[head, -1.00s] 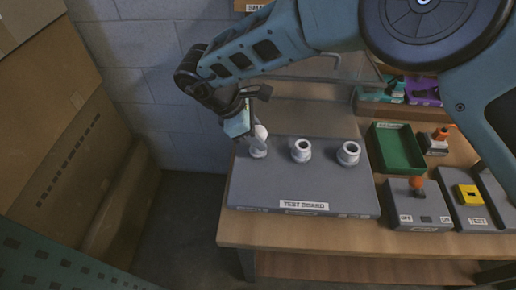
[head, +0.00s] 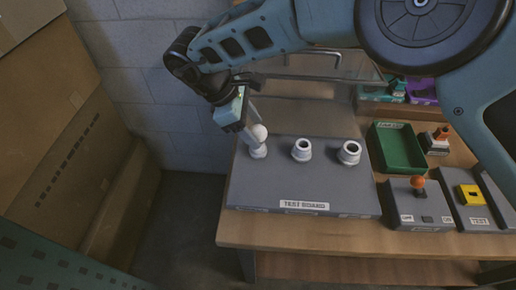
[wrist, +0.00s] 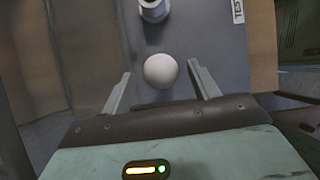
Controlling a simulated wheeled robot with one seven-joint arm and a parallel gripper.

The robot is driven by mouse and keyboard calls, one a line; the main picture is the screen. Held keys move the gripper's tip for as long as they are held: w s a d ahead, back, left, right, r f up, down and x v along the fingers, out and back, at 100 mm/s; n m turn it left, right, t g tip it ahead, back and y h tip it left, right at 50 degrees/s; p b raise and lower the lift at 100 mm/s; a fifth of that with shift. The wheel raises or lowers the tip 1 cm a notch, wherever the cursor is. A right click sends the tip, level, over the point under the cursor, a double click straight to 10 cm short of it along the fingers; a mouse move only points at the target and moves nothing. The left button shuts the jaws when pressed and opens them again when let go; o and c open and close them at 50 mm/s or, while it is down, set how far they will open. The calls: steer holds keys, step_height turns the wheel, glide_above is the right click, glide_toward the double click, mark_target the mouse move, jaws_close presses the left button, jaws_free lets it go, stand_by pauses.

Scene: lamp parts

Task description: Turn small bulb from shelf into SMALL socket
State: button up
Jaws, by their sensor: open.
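The small bulb (head: 259,132), round and white, stands in the leftmost and smallest-looking socket (head: 257,152) on the grey test board (head: 330,190). In the wrist view the bulb (wrist: 160,70) lies between the two fingers, with a gap on each side. My gripper (head: 256,122) is open and tilted above the bulb, its fingers reaching down toward it. The bulb's base and most of its socket are hidden under the globe in the wrist view, so I cannot tell how deep it sits.
Two larger empty sockets stand to the right, a middle one (head: 301,150) and a right one (head: 348,153). A green tray (head: 397,150), a switch box with an orange knob (head: 418,205) and a yellow-topped test box (head: 469,197) lie farther right. A wall stands behind.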

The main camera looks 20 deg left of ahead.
steer(key=v, duration=1.4)
steer(key=shift+r, duration=0.4)
steer(key=shift+a, duration=0.1)
